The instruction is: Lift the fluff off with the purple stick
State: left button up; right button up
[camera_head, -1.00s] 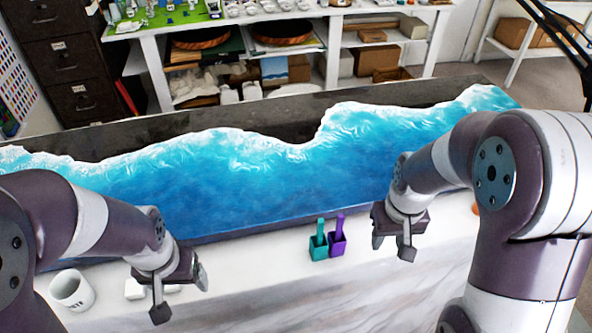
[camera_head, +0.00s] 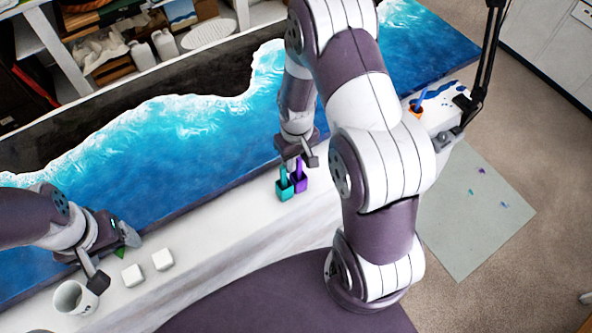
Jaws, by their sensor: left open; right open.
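The purple stick (camera_head: 299,164) stands in a small purple cup (camera_head: 300,185) on the white ledge in front of the blue resin wave panel (camera_head: 215,145). A teal stick (camera_head: 283,175) stands in a teal cup (camera_head: 285,191) just left of it. My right gripper (camera_head: 297,154) is open, pointing down over the tops of the two sticks. I cannot tell whether a finger touches the purple stick. My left gripper (camera_head: 114,260) is open and empty near the ledge's left part. I cannot make out the fluff on the panel.
A white mug (camera_head: 72,299) and two white blocks (camera_head: 133,275) (camera_head: 163,259) stand near my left gripper, with a small green piece (camera_head: 121,253). An orange cup (camera_head: 415,110) with a blue stick is at the right end. A grey mat (camera_head: 470,235) lies on the floor.

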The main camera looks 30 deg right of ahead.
jog(key=shift+s+d+f, duration=0.1)
jog(key=shift+d+f, duration=0.05)
jog(key=shift+f, duration=0.2)
jog(key=shift+s+d, duration=0.15)
jog(key=shift+d, duration=0.15)
jog(key=shift+a, duration=0.1)
grip_shut()
jog(key=shift+a, duration=0.1)
